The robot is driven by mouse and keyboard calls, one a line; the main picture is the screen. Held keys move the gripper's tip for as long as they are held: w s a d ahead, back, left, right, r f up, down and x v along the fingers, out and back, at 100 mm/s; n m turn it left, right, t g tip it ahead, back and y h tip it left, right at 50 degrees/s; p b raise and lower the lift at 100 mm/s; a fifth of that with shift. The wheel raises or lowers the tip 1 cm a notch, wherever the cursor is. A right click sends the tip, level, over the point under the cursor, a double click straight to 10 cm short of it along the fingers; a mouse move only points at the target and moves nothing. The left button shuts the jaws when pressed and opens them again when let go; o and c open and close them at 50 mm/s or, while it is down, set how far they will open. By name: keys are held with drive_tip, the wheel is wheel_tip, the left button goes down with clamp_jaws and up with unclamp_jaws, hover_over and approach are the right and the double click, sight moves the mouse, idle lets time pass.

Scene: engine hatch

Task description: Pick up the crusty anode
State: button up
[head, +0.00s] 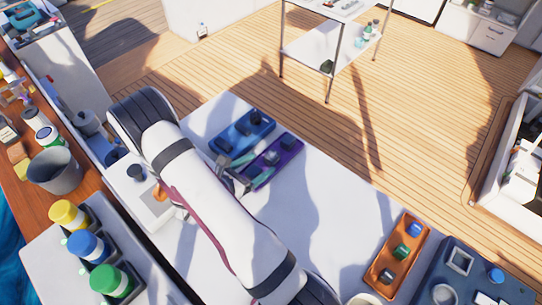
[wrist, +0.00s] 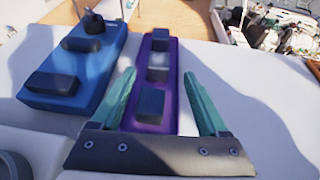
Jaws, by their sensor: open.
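A purple tray (wrist: 169,96) (head: 281,150) lies on the white work surface and holds a row of small blocks. The middle block (wrist: 158,67) is paler and greyer on top than the dark near block (wrist: 150,105) and far block (wrist: 160,40). It may be the crusty anode, but I cannot tell for sure. My gripper (wrist: 157,78) is open, its teal fingers apart on either side of the purple tray. No block is held. In the head view my gripper (head: 240,176) is at the tray's near end, and my arm hides part of the surface.
A blue tray (wrist: 104,60) with dark parts lies close on the left. An orange tray (head: 395,264) and a dark blue panel (head: 470,285) are at the lower right of the head view. Yellow, blue and green-lidded jars (head: 88,246) stand lower left. The surface right of the purple tray is clear.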

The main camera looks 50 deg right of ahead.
sight(272, 154)
drive_tip(key=x, duration=0.5)
drive_tip(key=shift+d+r, duration=0.15)
drive_tip(key=shift+d, duration=0.15)
drive_tip(key=shift+w, duration=0.1)
clamp_jaws()
